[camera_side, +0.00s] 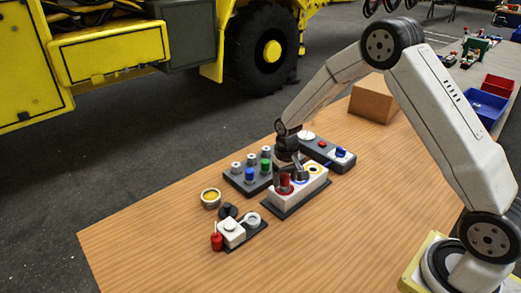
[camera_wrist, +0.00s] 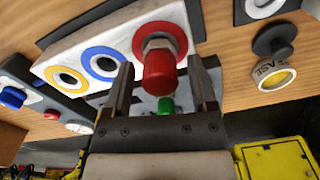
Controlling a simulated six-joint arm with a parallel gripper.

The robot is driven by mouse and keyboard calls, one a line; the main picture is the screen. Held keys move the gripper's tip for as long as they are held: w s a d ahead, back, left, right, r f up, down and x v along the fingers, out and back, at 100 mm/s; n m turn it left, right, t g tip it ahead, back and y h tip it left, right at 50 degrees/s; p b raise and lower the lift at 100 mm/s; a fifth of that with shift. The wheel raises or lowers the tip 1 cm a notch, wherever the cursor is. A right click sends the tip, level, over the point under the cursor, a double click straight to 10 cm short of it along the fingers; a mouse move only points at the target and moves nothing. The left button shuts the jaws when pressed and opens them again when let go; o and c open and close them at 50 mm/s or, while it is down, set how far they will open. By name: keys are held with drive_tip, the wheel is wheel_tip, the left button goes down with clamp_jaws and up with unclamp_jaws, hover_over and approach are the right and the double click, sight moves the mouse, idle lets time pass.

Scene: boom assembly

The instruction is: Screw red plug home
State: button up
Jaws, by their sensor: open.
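The red plug (camera_side: 284,183) stands upright in the red-ringed place of a white block (camera_side: 309,187) on a dark base. In the wrist view the red plug (camera_wrist: 160,76) shows a metal collar between its red cap and the red ring (camera_wrist: 178,36). My gripper (camera_side: 287,172) is above the block at the plug. In the wrist view my gripper (camera_wrist: 161,68) is open, with one finger on each side of the red cap and gaps visible. The plug's lower end is hidden in the block.
A dark rack (camera_side: 247,180) with green, blue and metal-topped plugs stands just left. A grey panel (camera_side: 338,163) with red and blue knobs is behind right. A yellow-topped cup (camera_side: 211,198) and small white fixture (camera_side: 231,232) stand left. A cardboard box (camera_side: 373,98) is behind. Front table is clear.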

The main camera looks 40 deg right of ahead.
drive_tip(key=n, duration=0.4)
drive_tip(key=shift+n, duration=0.7)
drive_tip(key=shift+n, duration=0.3)
drive_tip(key=n, duration=0.7)
drive_tip(key=shift+n, duration=2.2)
drive_tip(key=shift+c, duration=0.2)
clamp_jaws()
